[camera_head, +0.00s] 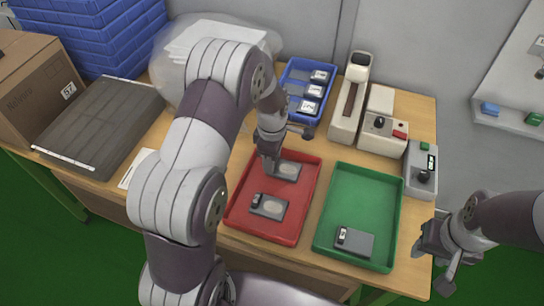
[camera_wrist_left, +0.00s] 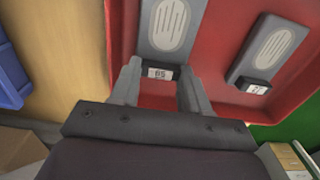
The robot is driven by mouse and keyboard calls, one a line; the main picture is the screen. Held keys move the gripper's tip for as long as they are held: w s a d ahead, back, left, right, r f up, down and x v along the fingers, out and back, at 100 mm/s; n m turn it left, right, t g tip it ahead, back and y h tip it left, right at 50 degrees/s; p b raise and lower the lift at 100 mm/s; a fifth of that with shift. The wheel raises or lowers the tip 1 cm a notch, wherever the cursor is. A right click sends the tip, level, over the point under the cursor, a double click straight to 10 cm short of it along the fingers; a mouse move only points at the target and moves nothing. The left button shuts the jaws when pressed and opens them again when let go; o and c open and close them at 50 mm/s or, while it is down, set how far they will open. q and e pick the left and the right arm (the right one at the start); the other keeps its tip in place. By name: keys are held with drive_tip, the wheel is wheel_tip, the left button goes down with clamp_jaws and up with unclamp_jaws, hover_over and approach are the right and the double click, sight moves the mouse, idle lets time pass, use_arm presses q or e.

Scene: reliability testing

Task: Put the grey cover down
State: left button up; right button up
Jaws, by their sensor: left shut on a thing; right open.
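My left gripper (camera_head: 268,163) points down over the red tray (camera_head: 235,222) and is shut on a grey cover (camera_head: 288,171) with a pale oval patch. The wrist view shows this grey cover (camera_wrist_left: 170,28) between the two fingers (camera_wrist_left: 160,78), gripped at its labelled black end. It is at the upper part of the red tray; I cannot tell whether it touches the tray floor. A second, similar grey cover (camera_head: 270,206) lies lower in the same tray, apart from the gripper. My right gripper (camera_head: 441,268) is open and empty beyond the table's right edge.
A green tray (camera_head: 335,183) right of the red one holds a grey device (camera_head: 356,242). A blue bin (camera_head: 287,78) with several devices stands behind. Testers (camera_head: 383,133) stand at the back right. A dark grey case (camera_head: 97,125) and cardboard box (camera_head: 35,85) are at left.

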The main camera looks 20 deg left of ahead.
use_arm(q)
drive_tip(key=o, duration=1)
drive_tip(key=shift+f, duration=0.1)
drive_tip(key=shift+o, duration=0.2)
wheel_tip(320, 180, up, 12)
drive_tip(key=s+d+m, duration=0.1)
drive_tip(key=s+m, duration=0.7)
drive_tip(key=m, duration=0.1)
drive_tip(key=s+d+f+m+t, duration=0.1)
drive_tip(key=s+d+m, duration=0.1)
drive_tip(key=s+m, duration=0.6)
drive_tip(key=shift+d+f+m, duration=0.2)
drive_tip(key=shift+d+m, duration=0.05)
drive_tip(key=shift+m, duration=0.65)
